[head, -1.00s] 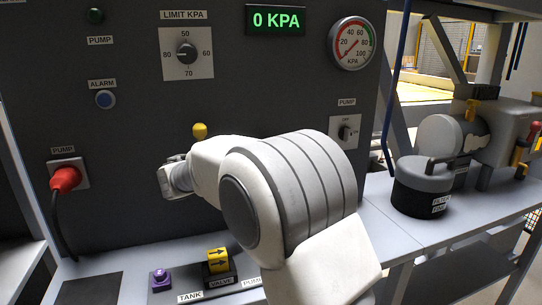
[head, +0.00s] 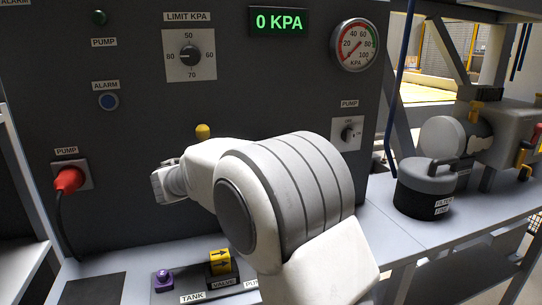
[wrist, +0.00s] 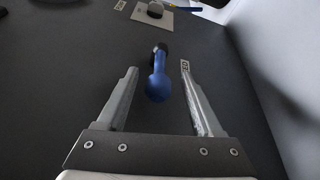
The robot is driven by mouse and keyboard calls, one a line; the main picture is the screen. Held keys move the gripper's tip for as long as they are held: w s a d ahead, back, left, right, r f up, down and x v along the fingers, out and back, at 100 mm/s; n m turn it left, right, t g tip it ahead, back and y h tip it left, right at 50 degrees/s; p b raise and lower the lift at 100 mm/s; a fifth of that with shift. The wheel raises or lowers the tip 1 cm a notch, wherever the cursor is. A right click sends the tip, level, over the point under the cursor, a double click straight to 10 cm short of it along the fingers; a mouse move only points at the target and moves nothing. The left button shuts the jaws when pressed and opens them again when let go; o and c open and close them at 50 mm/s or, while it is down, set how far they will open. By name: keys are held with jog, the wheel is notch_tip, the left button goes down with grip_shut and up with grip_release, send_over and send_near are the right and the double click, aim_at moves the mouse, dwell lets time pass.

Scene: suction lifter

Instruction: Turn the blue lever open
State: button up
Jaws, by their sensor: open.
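The blue lever (wrist: 158,84) shows in the wrist view, its rounded end toward the camera and its dark base on the grey panel behind. My gripper (wrist: 160,70) is open, with one finger on each side of the lever and a visible gap on both sides. The lever is not visible in the head view. There my gripper (head: 161,183) shows only in part, left of my white arm, in front of the dark panel.
The panel carries a red plug (head: 68,180), a limit dial (head: 190,56), a gauge (head: 355,45) and a display (head: 279,21) reading 0 KPA. Below stand a yellow valve knob (head: 220,262) and a purple knob (head: 163,276). A dark filter canister (head: 424,186) stands at right.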

jog(key=p+v, duration=0.3)
jog(key=v, duration=1.2)
jog(key=shift+a, duration=0.2)
jog(key=shift+s+r, duration=0.1)
jog(key=shift+s, duration=0.05)
jog(key=s+d+m+g+y, duration=0.2)
jog(key=s+d+g, duration=0.15)
jog(key=d, duration=0.75)
jog(key=s+d+m+g+y, duration=0.1)
jog(key=s+d+g+y, duration=0.2)
jog(key=d, duration=0.7)
jog(key=s+d+f+m+y, duration=0.3)
jog(key=s+m+y, duration=0.1)
jog(key=s, duration=0.5)
jog(key=s+d+f+m+y, duration=0.3)
jog(key=s+y, duration=0.1)
jog(key=s, duration=0.4)
notch_tip(320, 180, up, 20)
jog(key=p, duration=2)
jog(key=shift+s+t, duration=0.2)
jog(key=shift+t, duration=0.15)
